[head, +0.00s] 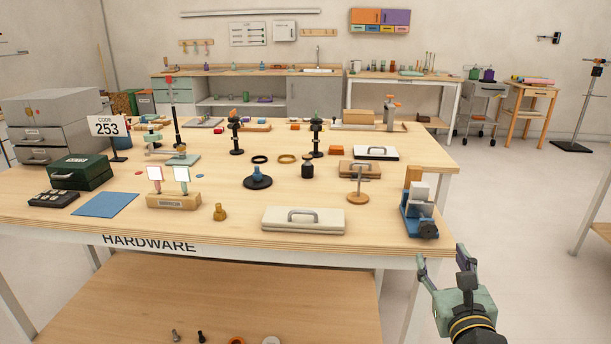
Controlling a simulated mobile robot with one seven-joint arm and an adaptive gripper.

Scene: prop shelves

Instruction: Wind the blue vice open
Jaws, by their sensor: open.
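The blue vice (411,222) stands at the front right corner of the wooden table. It has a dark round knob or handle (428,230) on its near side. A light grey block (421,192) and an orange-brown block show at its top; I cannot tell how they sit between the jaws. My gripper (441,264) is at the lower right, in front of the table edge and just below the vice. Its fingers are apart and empty, and they do not appear to touch the vice.
A white case with a handle (303,219) lies left of the vice. A round wooden stand with a thin post (358,195) is nearer to it. The table's front edge (330,247) runs between my gripper and the tabletop.

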